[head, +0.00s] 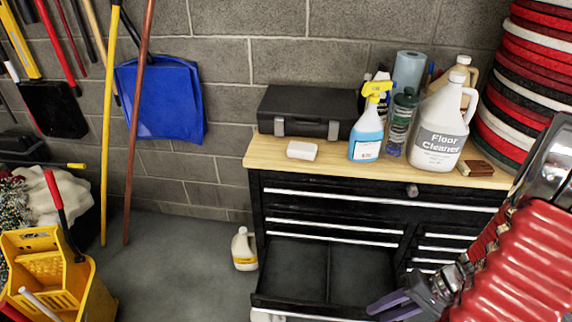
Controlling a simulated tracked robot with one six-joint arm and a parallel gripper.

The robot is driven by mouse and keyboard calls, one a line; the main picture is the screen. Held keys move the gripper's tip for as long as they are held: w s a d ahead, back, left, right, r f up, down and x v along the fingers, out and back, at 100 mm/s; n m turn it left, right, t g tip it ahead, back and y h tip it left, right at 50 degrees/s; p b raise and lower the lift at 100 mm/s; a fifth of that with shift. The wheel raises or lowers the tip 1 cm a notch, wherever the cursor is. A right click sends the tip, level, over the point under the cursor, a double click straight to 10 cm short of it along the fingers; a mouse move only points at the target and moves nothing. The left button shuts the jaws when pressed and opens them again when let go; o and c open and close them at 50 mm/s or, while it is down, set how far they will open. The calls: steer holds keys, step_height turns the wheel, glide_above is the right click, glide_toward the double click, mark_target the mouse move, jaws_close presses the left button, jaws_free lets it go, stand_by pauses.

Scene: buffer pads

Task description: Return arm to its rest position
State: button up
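My gripper (376,312) is low at the right of the head view, near the bottom edge. Its two purple fingers look parted, with nothing seen between them. The fingers are in front of the right part of an open, empty drawer (296,270) of the black tool chest (258,205); I cannot tell whether they are inside it. My red ribbed arm reaches down from the right edge and hides part of the chest's right side.
The wooden chest top (262,155) holds a black case (300,103), a white block (302,150), a blue spray bottle (366,135) and a floor cleaner jug (438,130). Red, black and white pads (520,75) are stacked at right. A yellow mop bucket (60,285) stands at left.

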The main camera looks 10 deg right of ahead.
steer(key=w+a+r+n+t+h, duration=0.1)
steer(key=a+r+n+h, duration=0.1)
steer(key=a+r, duration=0.3)
steer(key=w+a+r+n+t+h, duration=0.1)
steer(key=a+r+h, duration=0.2)
steer(key=r, duration=1)
steer(key=w+a+r+n+t+h, duration=0.1)
steer(key=w+a+r+n+h, duration=0.1)
steer(key=a+r, duration=0.7)
steer(key=shift+r+n+t+h, duration=0.3)
steer(key=shift+r+h, duration=0.1)
steer(key=shift+r, duration=0.05)
